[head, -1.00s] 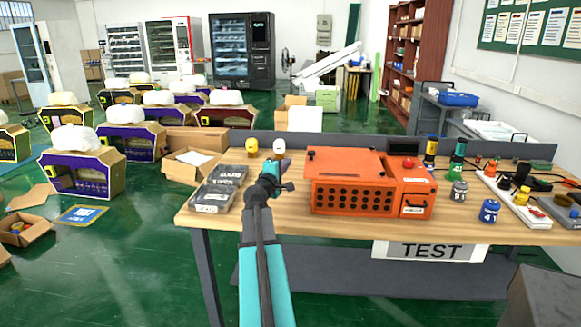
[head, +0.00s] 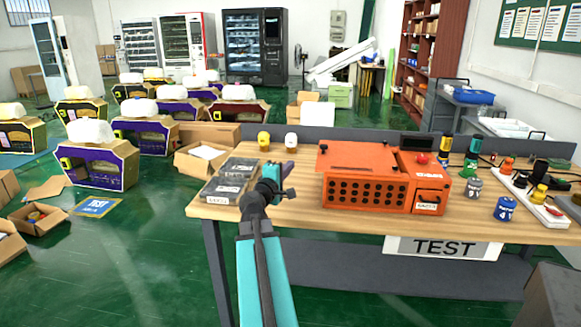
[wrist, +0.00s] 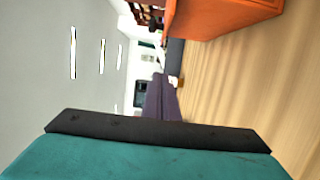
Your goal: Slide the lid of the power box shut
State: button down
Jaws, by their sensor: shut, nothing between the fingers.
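The orange power box (head: 364,192) stands on the wooden table, with round holes in its front and a smaller orange unit with a red button on its right. Its flat orange lid (head: 360,158) lies over the top, with a small dark knob at its back left corner. I cannot tell how far the lid is shut.
Dark grey cases (head: 229,184) lie left of my gripper. Yellow and white small bottles (head: 277,140) stand behind it. Several coloured bottles and a white power strip (head: 520,197) are at the right. A low grey panel edges the table's back. Bare wood lies between gripper and box.

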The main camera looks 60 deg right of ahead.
jog(key=c, duration=2.5)
grip_release()
jog(key=o, duration=0.8)
jog(key=shift+c, duration=0.2)
jog(key=shift+o, duration=1.3)
jog(key=shift+d+m, duration=0.15)
jog(key=shift+m, duration=0.25)
jog(key=m+g+y+p, duration=0.15)
jog(key=m+g, duration=0.75)
jog(key=m, duration=1.2)
send_near(331, 151)
jog(key=w+a+r, duration=0.2)
jog(key=a+r, duration=0.1)
jog(key=shift+s+a+m+g+p, duration=0.1)
jog(key=shift+m+g+p, duration=0.05)
jog(key=shift+m, duration=0.45)
jog(key=shift+a+m+g+p, duration=0.1)
jog(key=shift+m+g+p, duration=0.05)
jog(key=shift+m, duration=0.45)
jog(key=shift+f, duration=0.1)
jog(key=p+x, duration=0.2)
jog(key=x, duration=1.1)
jog(key=shift+s+d+p, duration=0.1)
jog(key=shift+d+p, duration=0.3)
